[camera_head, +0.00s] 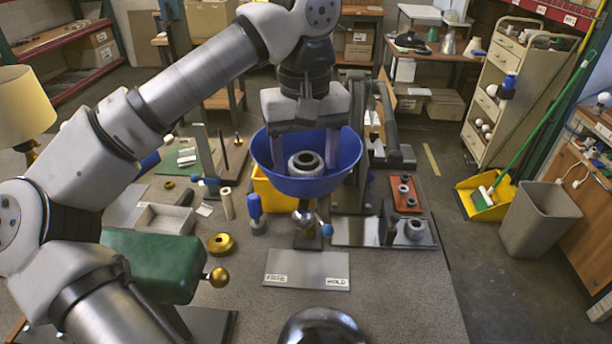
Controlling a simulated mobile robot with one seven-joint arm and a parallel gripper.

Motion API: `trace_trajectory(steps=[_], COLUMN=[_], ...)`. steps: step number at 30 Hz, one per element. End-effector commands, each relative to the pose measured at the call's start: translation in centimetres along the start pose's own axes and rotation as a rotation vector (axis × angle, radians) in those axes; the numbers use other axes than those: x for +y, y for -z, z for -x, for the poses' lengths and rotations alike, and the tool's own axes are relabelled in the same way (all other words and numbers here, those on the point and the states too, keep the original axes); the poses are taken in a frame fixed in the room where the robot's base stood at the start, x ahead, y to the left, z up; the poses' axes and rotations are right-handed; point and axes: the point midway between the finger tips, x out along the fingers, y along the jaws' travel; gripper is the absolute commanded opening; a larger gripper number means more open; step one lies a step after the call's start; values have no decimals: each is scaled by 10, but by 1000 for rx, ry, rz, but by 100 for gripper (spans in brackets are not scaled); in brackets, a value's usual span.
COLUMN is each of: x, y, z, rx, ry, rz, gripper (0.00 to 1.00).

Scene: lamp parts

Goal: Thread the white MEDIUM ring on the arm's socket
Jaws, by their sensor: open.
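My gripper (305,158) points down over the blue bowl-shaped shade (262,165). Its two fingers are apart and reach into the shade, one on each side of a pale grey-white ring (292,162). The ring lies at the middle of the shade with a dark round opening in it; it looks like the white medium ring, but I read no size mark. I cannot tell whether the fingers touch it. The arm's socket is not clearly seen; whether it stands inside the ring cannot be told. Below the shade is a shiny metal ball joint (304,218).
A labelled grey plate (307,270) lies in front. To the right are a dark tray with a grey ring (414,229) and a red mat (407,207) with small rings. The front right bench is clear.

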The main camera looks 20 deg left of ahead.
Motion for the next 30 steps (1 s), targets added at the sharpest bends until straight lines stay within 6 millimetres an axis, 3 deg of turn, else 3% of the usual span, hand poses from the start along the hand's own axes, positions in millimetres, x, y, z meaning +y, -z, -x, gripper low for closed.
trace_trajectory(steps=[7,16,25,30], x=[0,0,0,0], y=[0,-1,-1,-1], z=[-1,-1,-1,-1], rx=[0,2,1,2], ry=[0,2,1,2], rz=[133,534,723,956], gripper=[62,62,62,62])
